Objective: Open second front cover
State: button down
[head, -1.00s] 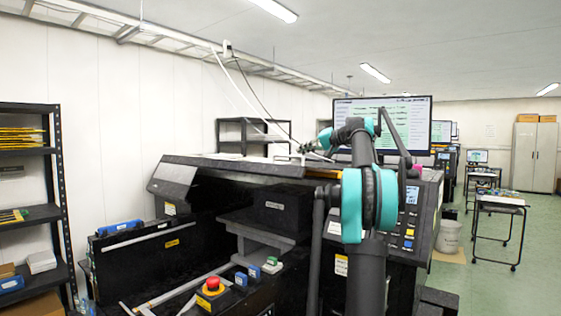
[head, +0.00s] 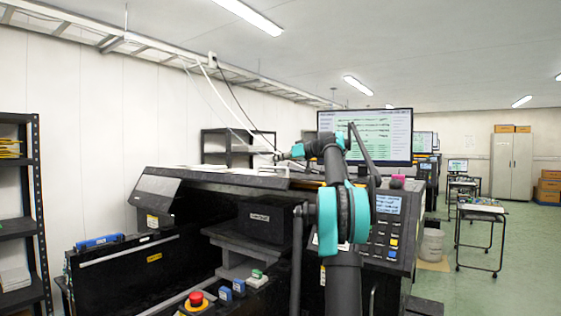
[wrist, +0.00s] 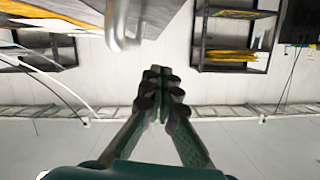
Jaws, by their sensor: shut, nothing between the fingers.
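The large black machine (head: 210,185) stands in front of me in the head view. Its long top cover, with a pale metal handle (head: 262,168) near the middle, lies closed. Which panel is the second front cover, I cannot tell. My gripper (head: 281,156) is small in the head view, above the cover's top edge near the handle. In the wrist view my gripper (wrist: 160,95) is shut, with its fingertips together and empty. A blurred metal handle (wrist: 122,22) shows above and left of the fingertips there, apart from them.
A control panel with a small screen (head: 388,205) is on the machine's right side. A monitor (head: 365,136) stands behind my arm. A red emergency button (head: 196,299) is low in front. A black shelf (head: 35,230) is at left. The floor at right is open around a cart (head: 483,210).

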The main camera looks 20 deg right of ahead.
jog(key=x, duration=0.5)
jog(key=shift+w+a, duration=0.15)
jog(key=shift+a, duration=0.05)
notch_tip(320, 180, down, 3)
jog(key=shift+a+r, duration=0.1)
jog(key=shift+s+a+f, duration=0.1)
jog(key=shift+s+f, duration=0.2)
jog(key=shift+f, duration=0.3)
jog(key=shift+n+h, duration=0.3)
jog(key=shift+n, duration=0.4)
jog(key=shift+s+a+f, duration=0.1)
jog(key=shift+f, duration=0.7)
jog(key=shift+s+a+f, duration=0.1)
jog(key=shift+a+f, duration=0.05)
jog(key=shift+f, duration=0.65)
jog(key=shift+s+a+f, duration=0.1)
jog(key=shift+s+f, duration=0.05)
jog(key=shift+f, duration=0.65)
